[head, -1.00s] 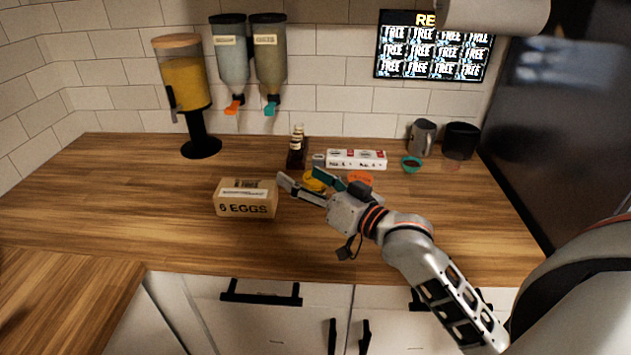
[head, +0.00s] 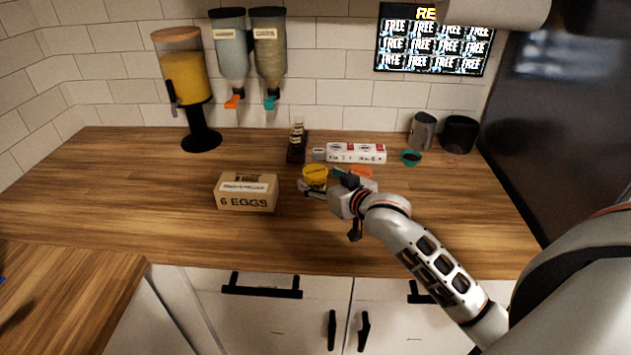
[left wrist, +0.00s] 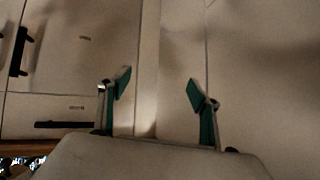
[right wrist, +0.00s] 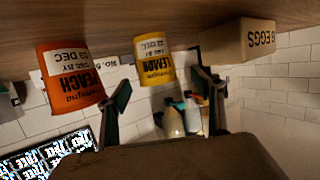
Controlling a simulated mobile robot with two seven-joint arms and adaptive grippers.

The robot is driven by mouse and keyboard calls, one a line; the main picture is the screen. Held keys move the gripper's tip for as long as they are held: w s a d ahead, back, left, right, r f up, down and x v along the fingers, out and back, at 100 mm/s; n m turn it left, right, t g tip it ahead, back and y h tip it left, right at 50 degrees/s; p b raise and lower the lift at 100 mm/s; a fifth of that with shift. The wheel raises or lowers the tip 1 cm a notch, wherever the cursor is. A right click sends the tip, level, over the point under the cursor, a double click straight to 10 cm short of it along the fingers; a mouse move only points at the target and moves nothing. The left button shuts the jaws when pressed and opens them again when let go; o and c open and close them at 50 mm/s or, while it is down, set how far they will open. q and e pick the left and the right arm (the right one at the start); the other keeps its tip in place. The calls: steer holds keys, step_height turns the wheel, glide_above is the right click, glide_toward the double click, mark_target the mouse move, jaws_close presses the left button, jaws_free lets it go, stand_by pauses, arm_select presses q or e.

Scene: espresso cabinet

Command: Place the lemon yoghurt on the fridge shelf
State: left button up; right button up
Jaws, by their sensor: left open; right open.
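The lemon yoghurt (head: 315,176) is a small yellow tub standing on the wooden counter, right of the egg box. In the right wrist view the lemon yoghurt (right wrist: 155,60) appears upside down, beyond and between the fingertips. My right gripper (head: 322,184) is open and close to the tub, with its fingers pointing at it; it also shows open in the right wrist view (right wrist: 162,88). No grip on the tub shows. My left gripper (left wrist: 158,90) is open and empty, in front of pale cabinet fronts. The fridge shelf is not in view.
An orange peach tub (right wrist: 70,75) stands beside the lemon yoghurt, near the right gripper. The egg box (head: 246,192) is to the left. A white carton (head: 356,153) and a dark bottle (head: 297,142) stand behind. The counter's left part is clear.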

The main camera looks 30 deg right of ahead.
mark_target(316, 171)
steer(key=x, duration=0.4)
steer(key=shift+w+d+r, duration=0.1)
steer(key=shift+w+d, duration=0.15)
steer(key=c, duration=1.4)
